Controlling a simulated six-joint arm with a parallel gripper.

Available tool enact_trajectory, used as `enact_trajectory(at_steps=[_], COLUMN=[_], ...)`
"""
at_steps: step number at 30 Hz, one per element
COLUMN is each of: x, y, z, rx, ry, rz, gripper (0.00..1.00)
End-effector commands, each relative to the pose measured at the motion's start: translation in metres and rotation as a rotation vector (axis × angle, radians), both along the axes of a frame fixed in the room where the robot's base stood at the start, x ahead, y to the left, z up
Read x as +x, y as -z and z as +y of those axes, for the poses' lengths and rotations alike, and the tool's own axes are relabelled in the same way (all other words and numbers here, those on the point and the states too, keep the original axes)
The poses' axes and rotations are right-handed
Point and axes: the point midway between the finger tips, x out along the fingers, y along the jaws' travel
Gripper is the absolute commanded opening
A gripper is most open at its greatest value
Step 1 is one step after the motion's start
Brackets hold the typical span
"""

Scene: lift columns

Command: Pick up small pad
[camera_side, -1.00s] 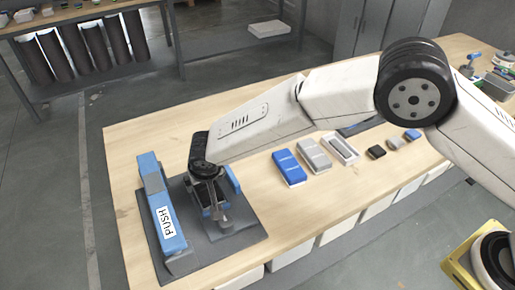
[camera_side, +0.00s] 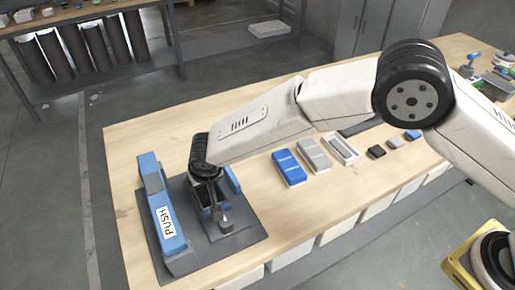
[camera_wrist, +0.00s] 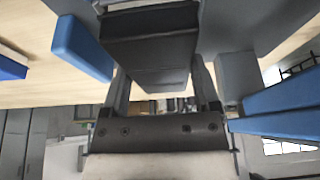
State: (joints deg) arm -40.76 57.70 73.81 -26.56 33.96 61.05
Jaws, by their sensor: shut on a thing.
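My gripper (camera_wrist: 158,85) is shut on a dark block with a grey lower face, which looks like the small pad (camera_wrist: 150,24). In the wrist view the block sits between the two fingers. In the side view my gripper (camera_side: 214,208) points down over the grey base plate of a fixture at the table's left end. The wrist hides most of the held block there, so I cannot tell whether it touches the fixture.
A blue bar marked PUSH (camera_side: 163,215) stands left of my gripper, and a shorter blue block (camera_side: 232,179) stands right. Blue (camera_side: 289,167) and grey (camera_side: 314,155) cases, a pale tray (camera_side: 341,148) and a small black block (camera_side: 376,151) lie farther right. Table between is clear.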

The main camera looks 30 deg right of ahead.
Motion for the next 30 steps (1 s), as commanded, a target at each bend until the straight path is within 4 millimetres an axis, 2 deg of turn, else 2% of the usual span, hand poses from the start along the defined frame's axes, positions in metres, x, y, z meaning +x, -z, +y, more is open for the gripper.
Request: enact_trajectory(at_steps=[11, 17, 21, 30], x=[0.0, 0.001, -0.001, -0.024], y=[-0.005, -0.022, -0.04, -0.071], z=[0.0, 0.001, 0.0, -0.014], rx=[0.001, 0.002, 0.001, 0.001], ry=[0.0, 0.0, 0.001, 0.0], rz=[-0.001, -0.003, -0.002, -0.002], gripper=[0.0, 0.0, 0.0, 0.0])
